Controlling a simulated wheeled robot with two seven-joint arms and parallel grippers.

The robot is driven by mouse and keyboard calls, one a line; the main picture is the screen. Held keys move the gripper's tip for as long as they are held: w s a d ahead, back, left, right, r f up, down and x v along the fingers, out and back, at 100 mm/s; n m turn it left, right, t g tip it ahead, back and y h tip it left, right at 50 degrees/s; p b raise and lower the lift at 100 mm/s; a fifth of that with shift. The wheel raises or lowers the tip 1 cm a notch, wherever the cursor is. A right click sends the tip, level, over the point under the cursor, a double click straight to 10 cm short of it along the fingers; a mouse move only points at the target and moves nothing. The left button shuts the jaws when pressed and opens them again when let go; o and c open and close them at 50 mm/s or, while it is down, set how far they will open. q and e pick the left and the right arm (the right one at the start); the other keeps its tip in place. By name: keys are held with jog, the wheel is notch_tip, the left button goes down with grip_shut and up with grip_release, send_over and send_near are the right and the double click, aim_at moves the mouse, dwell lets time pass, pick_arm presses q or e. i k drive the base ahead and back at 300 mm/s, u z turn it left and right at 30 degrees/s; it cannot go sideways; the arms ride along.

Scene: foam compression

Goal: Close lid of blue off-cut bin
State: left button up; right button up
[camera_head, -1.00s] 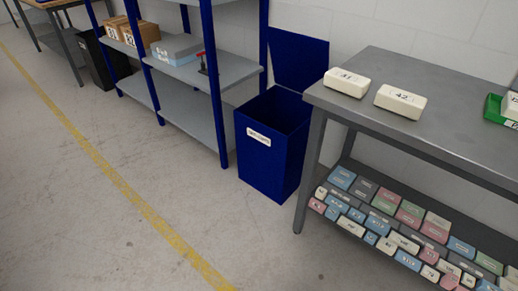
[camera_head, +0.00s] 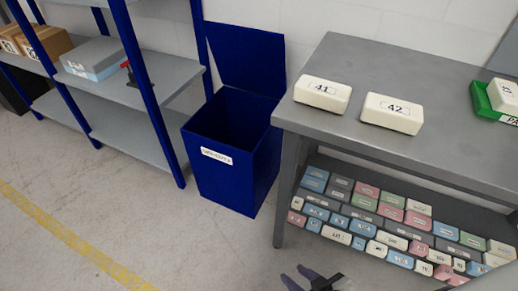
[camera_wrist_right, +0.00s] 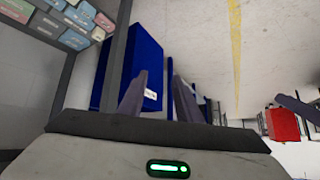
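The blue off-cut bin (camera_head: 223,178) stands on the floor between the shelf rack and the workbench, a white label on its front. Its lid (camera_head: 247,57) is open, tilted up at the back against the wall side, and the inside looks dark. The bin also shows, rotated, in the right wrist view (camera_wrist_right: 152,75). My right gripper (camera_head: 308,272) shows at the bottom edge of the head view, in front of and below the bin, apart from it. In the right wrist view its two fingers (camera_wrist_right: 158,92) are spread with nothing between them. My left gripper is not seen.
The grey workbench (camera_head: 370,62) to the right of the bin carries white blocks 41 (camera_head: 322,93) and 42 (camera_head: 392,113) and a green tray (camera_head: 482,100). Its lower shelf holds many foam blocks. A blue-post rack (camera_head: 165,85) stands left. The floor before the bin is clear.

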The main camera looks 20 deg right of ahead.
aim_at(251, 60)
jog(key=z, duration=0.2)
jog(key=i, duration=0.3)
jog(key=z, duration=0.15)
jog(key=k, duration=0.5)
jog(key=u, duration=0.7)
jog(key=i, duration=1.2)
jog(key=z, duration=0.45)
